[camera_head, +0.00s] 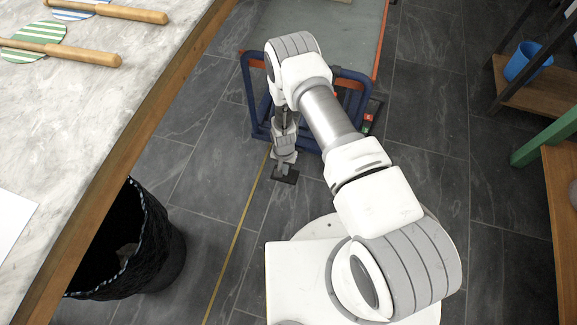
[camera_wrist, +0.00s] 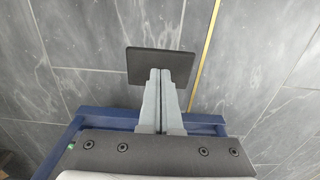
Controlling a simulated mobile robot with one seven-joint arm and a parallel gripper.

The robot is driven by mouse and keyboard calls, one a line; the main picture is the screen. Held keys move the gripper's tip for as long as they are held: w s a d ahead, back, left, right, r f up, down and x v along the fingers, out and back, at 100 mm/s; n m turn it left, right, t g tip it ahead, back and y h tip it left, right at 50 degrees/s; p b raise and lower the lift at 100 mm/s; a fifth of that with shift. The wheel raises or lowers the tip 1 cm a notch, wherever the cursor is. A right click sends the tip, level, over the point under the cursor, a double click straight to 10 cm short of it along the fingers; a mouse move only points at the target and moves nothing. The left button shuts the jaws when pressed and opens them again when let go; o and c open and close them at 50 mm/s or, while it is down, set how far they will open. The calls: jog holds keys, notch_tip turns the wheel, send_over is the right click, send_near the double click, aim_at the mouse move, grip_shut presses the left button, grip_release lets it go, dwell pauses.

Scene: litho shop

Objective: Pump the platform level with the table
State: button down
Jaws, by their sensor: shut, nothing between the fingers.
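The platform (camera_head: 345,40) is a grey top with an orange rim, at the top of the head view, low beside the table. Its blue tube frame (camera_head: 252,100) stands at the near end and also shows in the wrist view (camera_wrist: 100,122). The table (camera_head: 95,105) has a pale marble top with a wooden edge, at the left. A flat black pedal plate (camera_head: 290,180) lies low in front of the frame; it also shows in the wrist view (camera_wrist: 140,65). My gripper (camera_head: 283,164) is shut and empty, pointing down over the pedal (camera_wrist: 160,76). I cannot tell whether it touches.
A black wastebasket (camera_head: 160,250) stands by the table's edge. A small red and green part (camera_head: 367,123) sits right of the frame. Wooden shelving with a blue cup (camera_head: 522,62) is at the right. The tiled floor between is clear, with a yellow line (camera_head: 232,250).

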jog(key=shift+f, duration=0.1)
notch_tip(320, 180, down, 3)
jog(key=b, duration=0.3)
jog(key=shift+w+f, duration=0.1)
jog(key=shift+f, duration=4)
jog(key=r+p, duration=0.2)
jog(key=r, duration=0.1)
jog(key=r+p, duration=0.2)
jog(key=r, duration=0.2)
jog(key=r+p, duration=0.3)
jog(key=r, duration=0.1)
jog(key=shift+w+d+r, duration=0.15)
jog(key=shift+w+r, duration=0.1)
jog(key=f+b, duration=0.7)
jog(key=f, duration=0.1)
jog(key=shift+w+d+b, duration=0.1)
jog(key=shift+w+b, duration=0.15)
jog(key=shift+b, duration=0.05)
notch_tip(320, 180, up, 8)
jog(key=p, duration=0.7)
jog(key=shift+p, duration=0.4)
